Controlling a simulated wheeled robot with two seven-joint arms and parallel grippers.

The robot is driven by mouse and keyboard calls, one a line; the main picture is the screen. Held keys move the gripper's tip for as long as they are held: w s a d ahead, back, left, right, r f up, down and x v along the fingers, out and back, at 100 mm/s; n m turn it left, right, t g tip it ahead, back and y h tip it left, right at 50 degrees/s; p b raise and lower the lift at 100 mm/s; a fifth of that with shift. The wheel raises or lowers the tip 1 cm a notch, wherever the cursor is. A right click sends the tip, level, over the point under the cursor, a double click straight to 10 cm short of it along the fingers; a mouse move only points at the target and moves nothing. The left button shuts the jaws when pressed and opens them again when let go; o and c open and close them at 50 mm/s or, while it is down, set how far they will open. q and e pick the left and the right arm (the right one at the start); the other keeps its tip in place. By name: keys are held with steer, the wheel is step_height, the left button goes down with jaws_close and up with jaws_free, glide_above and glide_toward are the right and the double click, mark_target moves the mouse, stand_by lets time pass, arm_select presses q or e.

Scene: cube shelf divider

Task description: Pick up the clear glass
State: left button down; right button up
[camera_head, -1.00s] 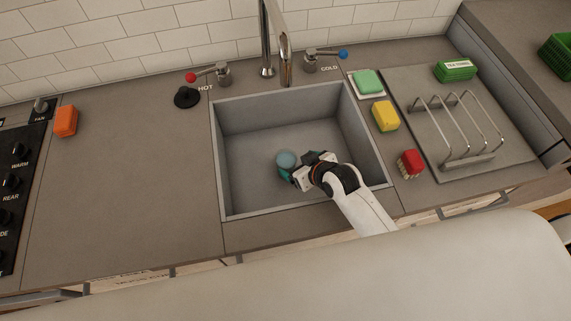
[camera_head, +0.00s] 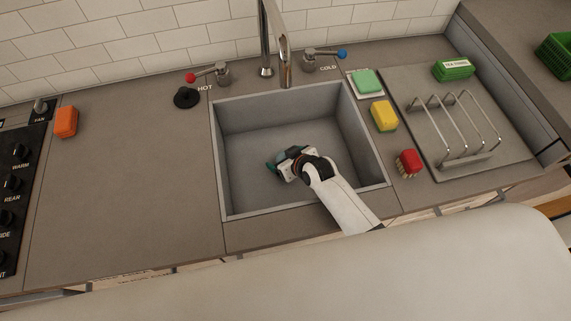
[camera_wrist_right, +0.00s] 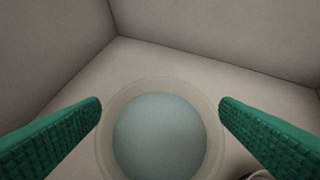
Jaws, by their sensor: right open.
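The clear glass (camera_wrist_right: 160,138) stands in the sink, seen from above in the right wrist view as a round pale rim with a bluish inside. In the head view only a small bluish part of the glass (camera_head: 281,155) shows behind my right gripper (camera_head: 276,163). In the right wrist view my right gripper (camera_wrist_right: 160,108) is open, with one green ridged finger on each side of the glass. A narrow gap shows beside the rim on both sides; I cannot tell how low the fingers are. My left gripper is not in view.
The grey sink (camera_head: 240,190) has walls on all sides. The faucet (camera_head: 284,60) stands behind it. A yellow sponge (camera_head: 384,116), a red brush (camera_head: 409,162) and a metal dish rack (camera_head: 470,155) are on the right. The left counter (camera_head: 140,180) is mostly clear.

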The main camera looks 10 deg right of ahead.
steer(key=shift+c, duration=0.4)
steer(key=c, duration=1.2)
steer(key=shift+c, duration=0.2)
steer(key=shift+r, duration=0.1)
